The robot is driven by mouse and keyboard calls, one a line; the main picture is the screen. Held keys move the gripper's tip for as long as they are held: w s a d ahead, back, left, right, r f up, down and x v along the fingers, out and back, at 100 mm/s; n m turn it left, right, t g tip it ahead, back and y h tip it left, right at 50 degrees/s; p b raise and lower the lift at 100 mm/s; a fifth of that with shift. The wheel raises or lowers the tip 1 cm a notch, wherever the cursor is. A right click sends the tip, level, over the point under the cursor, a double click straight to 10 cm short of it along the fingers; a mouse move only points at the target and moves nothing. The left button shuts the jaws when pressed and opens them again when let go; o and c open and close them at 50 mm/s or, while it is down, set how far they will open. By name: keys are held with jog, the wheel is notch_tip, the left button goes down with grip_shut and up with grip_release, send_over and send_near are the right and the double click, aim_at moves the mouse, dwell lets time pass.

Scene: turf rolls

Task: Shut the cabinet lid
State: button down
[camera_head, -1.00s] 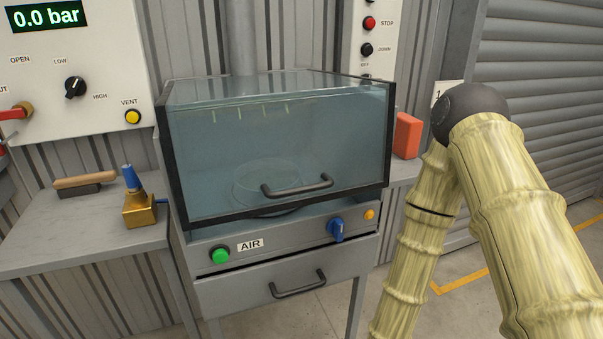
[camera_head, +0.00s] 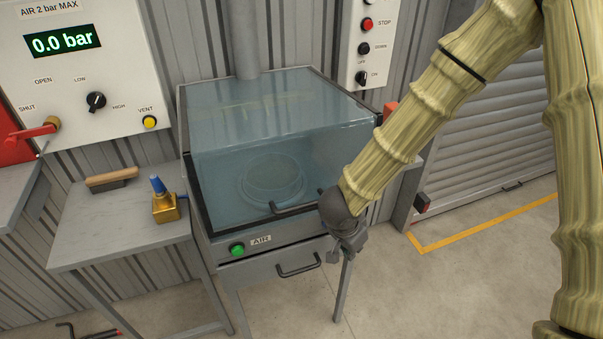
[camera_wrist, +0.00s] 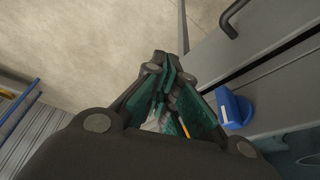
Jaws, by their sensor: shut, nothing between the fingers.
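The cabinet (camera_head: 225,253) has a clear bluish lid (camera_head: 235,165) with a black frame and a dark handle (camera_head: 290,207) low on its front. The lid's lower front edge lies near the control panel; I cannot tell whether a small gap is left. A round glass dish shows through the lid. My gripper (camera_head: 345,256) is shut and empty, in front of the cabinet's right front corner, below and right of the lid handle. In the wrist view my gripper (camera_wrist: 160,62) points past the panel's blue knob (camera_wrist: 235,108) toward the floor.
A drawer handle (camera_head: 298,266) sits below the panel's green button (camera_head: 237,249). A side table (camera_head: 120,225) at left holds a brass block with a blue top (camera_head: 165,203) and a brush (camera_head: 111,178). Open floor (camera_head: 440,290) lies to the right.

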jog(key=w+a+r+m+p, duration=0.15)
jog(key=r+p, duration=0.25)
jog(key=r, duration=0.6)
jog(key=a+r+m+p, duration=0.1)
jog(key=a+r+p, duration=0.3)
jog(key=r, duration=0.5)
jog(key=m+g+y, duration=0.1)
jog(key=m+y, duration=0.1)
jog(key=y, duration=0.1)
send_near(302, 205)
jog(key=shift+n, duration=0.25)
jog(key=shift+w+f+p, duration=0.25)
jog(key=shift+f+p, duration=0.65)
jog(key=shift+f, duration=0.85)
jog(key=shift+w+f+p, duration=0.2)
jog(key=shift+f+p, duration=0.65)
jog(key=shift+f, duration=0.9)
jog(key=shift+f, duration=0.1)
